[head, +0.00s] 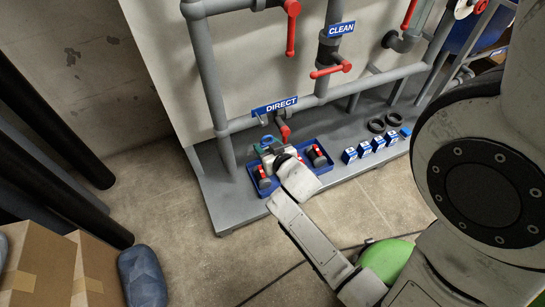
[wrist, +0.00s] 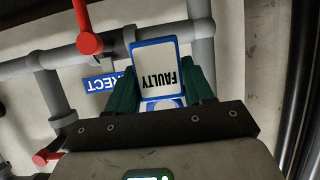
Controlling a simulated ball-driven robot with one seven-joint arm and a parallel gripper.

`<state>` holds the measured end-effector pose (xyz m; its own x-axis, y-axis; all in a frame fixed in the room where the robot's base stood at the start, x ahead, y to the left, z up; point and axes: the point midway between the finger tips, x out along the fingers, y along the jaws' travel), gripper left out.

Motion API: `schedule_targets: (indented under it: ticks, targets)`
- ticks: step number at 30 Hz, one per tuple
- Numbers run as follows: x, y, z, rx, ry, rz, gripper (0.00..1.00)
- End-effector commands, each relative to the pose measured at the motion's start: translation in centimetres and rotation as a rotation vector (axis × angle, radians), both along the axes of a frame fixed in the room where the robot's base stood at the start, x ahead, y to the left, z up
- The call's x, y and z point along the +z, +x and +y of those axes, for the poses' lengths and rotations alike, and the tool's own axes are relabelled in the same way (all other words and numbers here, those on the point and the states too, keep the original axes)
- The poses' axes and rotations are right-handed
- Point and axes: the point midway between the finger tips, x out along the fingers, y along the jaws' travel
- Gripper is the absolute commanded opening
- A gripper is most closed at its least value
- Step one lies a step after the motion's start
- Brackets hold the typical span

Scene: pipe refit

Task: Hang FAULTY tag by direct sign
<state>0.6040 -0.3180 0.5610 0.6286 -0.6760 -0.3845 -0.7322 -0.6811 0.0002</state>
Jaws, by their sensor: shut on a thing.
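The FAULTY tag (wrist: 158,72) is a white card with a blue frame, and it shows upside down in the wrist view. My gripper (wrist: 163,92) is shut on it, with a dark green finger on each side. In the head view my gripper (head: 268,146) is low in front of the pipes, just below the blue DIRECT sign (head: 275,107). The sign hangs on the lower horizontal pipe. In the wrist view the DIRECT sign (wrist: 100,84) is left of the tag and partly hidden by a finger. I cannot tell whether the tag touches the pipe.
A blue tray (head: 242,184) with dark, red-handled parts lies on the grey platform (head: 222,205) below my gripper. Several small blue-and-white boxes (head: 364,149) and black rings (head: 376,126) are to its right. A red valve handle (head: 284,131) hangs close to my gripper. The CLEAN sign (head: 342,29) is higher up.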

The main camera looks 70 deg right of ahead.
Motion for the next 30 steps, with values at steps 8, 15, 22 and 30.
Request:
schedule_targets:
  ticks: [8,15,22,30]
  targets:
    - [-0.8,-1.2,-1.5,-0.045,-0.002,-0.001,0.23]
    - [-0.8,-0.5,-2.2,-0.043,-0.003,-0.002,0.23]
    - [-0.9,0.4,-3.2,-0.043,-0.002,-0.003,0.23]
    - [-1.1,1.3,-4.2,-0.042,-0.002,-0.002,0.23]
